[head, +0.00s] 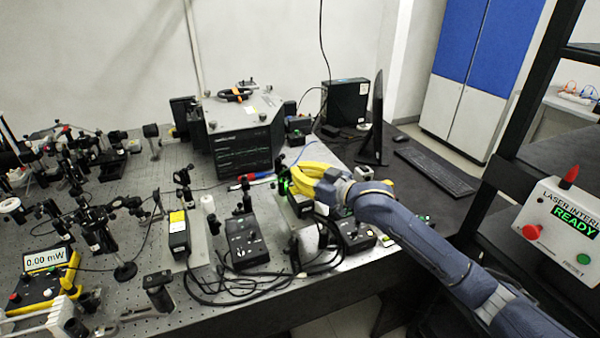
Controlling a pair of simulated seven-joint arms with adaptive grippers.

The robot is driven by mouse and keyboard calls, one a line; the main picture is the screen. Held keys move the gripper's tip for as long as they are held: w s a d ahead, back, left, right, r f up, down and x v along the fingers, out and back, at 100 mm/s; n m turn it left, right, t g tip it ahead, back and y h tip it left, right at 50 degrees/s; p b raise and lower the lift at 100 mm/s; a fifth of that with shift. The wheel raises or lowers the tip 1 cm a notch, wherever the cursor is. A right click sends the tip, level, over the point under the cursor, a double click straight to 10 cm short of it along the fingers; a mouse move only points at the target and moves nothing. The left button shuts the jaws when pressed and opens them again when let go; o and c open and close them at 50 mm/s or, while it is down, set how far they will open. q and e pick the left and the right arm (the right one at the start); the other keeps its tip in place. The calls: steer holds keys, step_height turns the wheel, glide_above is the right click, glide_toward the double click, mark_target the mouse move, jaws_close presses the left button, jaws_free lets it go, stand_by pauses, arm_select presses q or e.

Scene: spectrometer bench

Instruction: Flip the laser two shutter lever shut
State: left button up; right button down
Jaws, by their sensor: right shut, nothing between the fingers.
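My right arm reaches in from the right. Its yellow gripper (298,181) is shut and empty at a small dark unit with a green glow (284,187) near the right end of the optical bench. The gripper covers much of this unit, and I cannot tell whether they touch. Which unit is laser two is not readable, and no shutter lever can be made out. Another black laser-like box with a yellow label (178,235) stands further left. My left gripper is not in view.
Black control boxes (245,243) and looped cables (215,290) lie in front of the gripper. A large spectrometer housing (240,135) stands behind. A power meter (43,275) reads 0.00 mW. The interlock box (560,228) at right shows READY. Optics crowd the left.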

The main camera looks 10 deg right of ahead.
steer(key=c, duration=1.4)
jaws_free()
steer(key=v, duration=1.2)
